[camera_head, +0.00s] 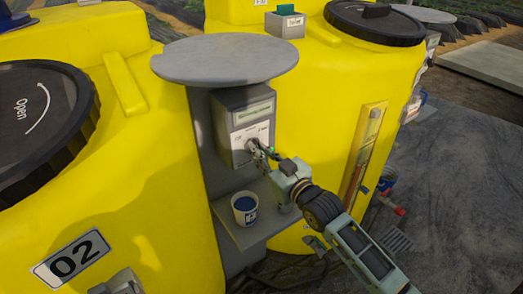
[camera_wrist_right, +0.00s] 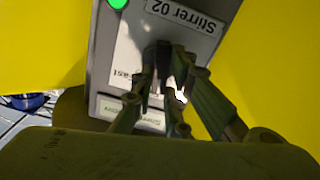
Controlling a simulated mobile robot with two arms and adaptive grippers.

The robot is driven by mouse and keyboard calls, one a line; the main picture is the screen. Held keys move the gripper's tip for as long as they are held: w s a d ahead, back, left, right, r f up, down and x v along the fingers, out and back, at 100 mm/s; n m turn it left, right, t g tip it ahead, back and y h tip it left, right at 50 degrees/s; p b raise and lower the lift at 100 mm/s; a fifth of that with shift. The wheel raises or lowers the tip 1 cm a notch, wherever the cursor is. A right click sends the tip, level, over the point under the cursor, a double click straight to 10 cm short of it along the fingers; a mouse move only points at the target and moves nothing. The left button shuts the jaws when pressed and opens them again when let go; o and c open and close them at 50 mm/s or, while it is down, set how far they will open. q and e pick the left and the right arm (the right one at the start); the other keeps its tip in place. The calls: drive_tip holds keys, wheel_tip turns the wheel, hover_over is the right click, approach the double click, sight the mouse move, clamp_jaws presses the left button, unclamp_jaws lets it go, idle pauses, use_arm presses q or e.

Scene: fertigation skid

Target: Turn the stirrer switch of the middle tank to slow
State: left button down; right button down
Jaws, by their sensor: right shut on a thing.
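The stirrer switch box (camera_head: 246,114) is a grey box under a round grey canopy, between two yellow tanks. In the right wrist view its label reads "Stirrer 02" (camera_wrist_right: 186,15) upside down, and a white plate (camera_wrist_right: 128,58) carries the word "Fast". The dark switch knob (camera_wrist_right: 163,58) sits between the fingers of my right gripper (camera_head: 258,149), which is shut on it. The fingers cover part of the knob and plate, so I cannot tell its exact setting. The tank (camera_head: 130,200) at the left bears an "02" plate (camera_head: 72,257). My left gripper is not in view.
A small shelf (camera_head: 262,226) below the box holds a white and blue cup (camera_head: 245,207), close under my right arm. The round canopy (camera_head: 225,59) overhangs the box. A green lamp (camera_wrist_right: 117,3) glows on the box. Open grey ground (camera_head: 450,190) lies to the right.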

drive_tip(key=shift+m, duration=1.1)
drive_tip(key=shift+d, duration=0.1)
drive_tip(key=c, duration=1.7)
unclamp_jaws()
drive_tip(key=shift+c, duration=0.2)
drive_tip(key=v, duration=1.2)
